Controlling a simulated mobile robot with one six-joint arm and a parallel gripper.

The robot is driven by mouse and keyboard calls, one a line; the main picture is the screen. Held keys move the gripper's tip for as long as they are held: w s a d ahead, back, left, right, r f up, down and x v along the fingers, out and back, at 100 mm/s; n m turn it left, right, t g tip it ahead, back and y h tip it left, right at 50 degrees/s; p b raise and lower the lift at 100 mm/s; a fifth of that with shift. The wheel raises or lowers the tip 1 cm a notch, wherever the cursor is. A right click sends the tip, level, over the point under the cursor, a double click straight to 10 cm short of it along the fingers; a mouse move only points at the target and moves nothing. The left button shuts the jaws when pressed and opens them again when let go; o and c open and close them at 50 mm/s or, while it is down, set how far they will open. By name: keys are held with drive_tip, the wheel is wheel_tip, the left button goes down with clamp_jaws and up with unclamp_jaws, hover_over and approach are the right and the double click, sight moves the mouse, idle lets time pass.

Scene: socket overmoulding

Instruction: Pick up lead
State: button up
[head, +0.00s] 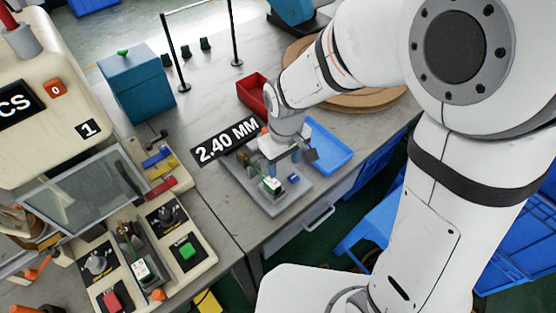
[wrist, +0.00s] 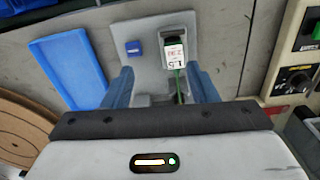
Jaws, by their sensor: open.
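A lead with a white tag and green parts (head: 271,185) sits on a grey fixture plate (head: 282,205) on the bench in the head view. In the wrist view the lead's tagged end (wrist: 175,52) lies beyond the fingertips, and its green cable runs back between the fingers. My gripper (head: 285,155) is over the plate; in the wrist view its blue-grey fingers (wrist: 162,84) stand apart on either side of the cable. Whether they touch it cannot be seen. A second, similar lead (head: 139,266) sits in the machine at the lower left.
A blue tray (head: 330,150) and a red bin (head: 250,92) flank my arm. A small blue block (wrist: 134,47) is beside the lead on the plate. A black "2.40 MM" sign (head: 226,139) stands behind the plate. The machine's control panel (head: 188,250) is left.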

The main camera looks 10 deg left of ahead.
sight(272, 182)
drive_tip(key=shift+n, duration=0.5)
drive_tip(key=f, duration=0.1)
drive_tip(key=a+f, duration=0.2)
drive_tip(key=f, duration=0.1)
drive_tip(key=shift+s+a, duration=0.2)
drive_tip(key=shift+s, duration=0.05)
drive_tip(key=shift+w+a+f+p, duration=0.1)
drive_tip(key=shift+a+f+p, duration=0.1)
drive_tip(key=shift+f, duration=1.15)
drive_tip(key=shift+w+a+f+p, duration=0.1)
drive_tip(key=shift+f+p, duration=0.1)
drive_tip(key=shift+f, duration=1.15)
drive_tip(key=c, duration=1.1)
